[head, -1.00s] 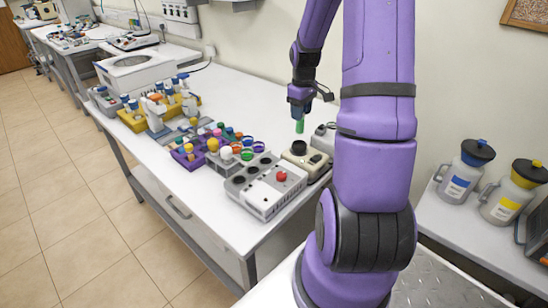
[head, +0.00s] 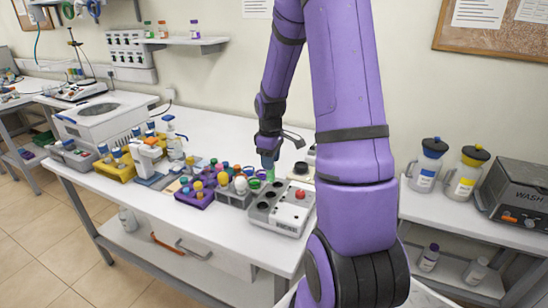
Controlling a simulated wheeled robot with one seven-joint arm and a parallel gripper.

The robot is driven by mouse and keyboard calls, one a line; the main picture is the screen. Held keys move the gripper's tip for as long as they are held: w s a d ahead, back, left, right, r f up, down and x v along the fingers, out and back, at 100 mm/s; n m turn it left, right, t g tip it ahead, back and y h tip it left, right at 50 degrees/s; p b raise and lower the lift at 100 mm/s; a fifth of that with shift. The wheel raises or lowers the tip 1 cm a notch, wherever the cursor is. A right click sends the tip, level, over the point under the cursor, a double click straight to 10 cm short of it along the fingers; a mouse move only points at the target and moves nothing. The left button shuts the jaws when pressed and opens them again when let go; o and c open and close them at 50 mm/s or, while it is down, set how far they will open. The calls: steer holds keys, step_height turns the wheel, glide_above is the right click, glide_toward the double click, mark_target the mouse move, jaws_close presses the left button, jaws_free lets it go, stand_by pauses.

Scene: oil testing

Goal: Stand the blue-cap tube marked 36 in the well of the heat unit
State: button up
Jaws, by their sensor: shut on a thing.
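My gripper (head: 268,150) is shut on a tube (head: 268,164) with a green body that hangs below the jaws. Its cap is hidden by the jaws and no number can be read. The likely heat unit is a light grey box (head: 292,216) with dark round wells and a red knob, at the front right of the bench. My gripper shows behind and a little left of this box. I cannot tell how high the tube is above the bench.
A grey rack (head: 236,199) with coloured caps and a purple rack (head: 193,200) stand left of the box. A beige device (head: 302,179) with a dark round top is close behind it. My arm hides the bench's right end.

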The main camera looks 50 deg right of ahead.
mark_target(271, 178)
steer(key=shift+f, duration=1.9)
steer(key=shift+f, duration=1.65)
stand_by(0.5)
stand_by(0.5)
steer(key=o, duration=1)
step_height(271, 178, up, 10)
steer(key=shift+r, duration=0.4)
steer(key=shift+a, duration=0.1)
